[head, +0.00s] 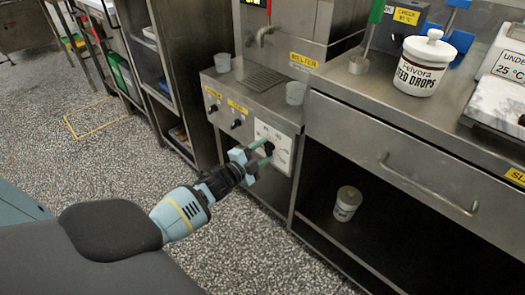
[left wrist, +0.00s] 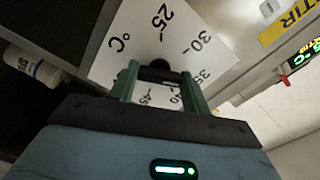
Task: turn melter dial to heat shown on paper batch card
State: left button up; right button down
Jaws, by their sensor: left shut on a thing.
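The melter (head: 303,60) carries a white dial plate (head: 284,157) on its front face. The dark dial knob (head: 268,148) sits at the middle of the plate. My left gripper (head: 261,149) is at the plate, its green fingers closed on either side of the knob. In the left wrist view the gripper (left wrist: 160,82) holds the knob (left wrist: 158,66), and the plate (left wrist: 115,60) shows °C, 25, 30, 35 and 45. The fingers hide part of the scale, and I cannot tell the pointer's setting. I cannot make out a paper batch card. My right gripper is out of view.
Two smaller knobs (head: 236,124) with yellow labels sit left of the plate. A container (head: 346,203) stands on the shelf below.

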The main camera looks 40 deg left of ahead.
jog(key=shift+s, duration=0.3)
pick_arm(q)
jog(key=o, duration=1)
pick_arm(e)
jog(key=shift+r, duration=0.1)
pick_arm(q)
jog(key=shift+s, duration=0.35)
jog(key=s+p, duration=0.1)
jog(key=s, duration=0.6)
jog(key=shift+a+p, duration=0.3)
jog(key=shift+p, duration=0.1)
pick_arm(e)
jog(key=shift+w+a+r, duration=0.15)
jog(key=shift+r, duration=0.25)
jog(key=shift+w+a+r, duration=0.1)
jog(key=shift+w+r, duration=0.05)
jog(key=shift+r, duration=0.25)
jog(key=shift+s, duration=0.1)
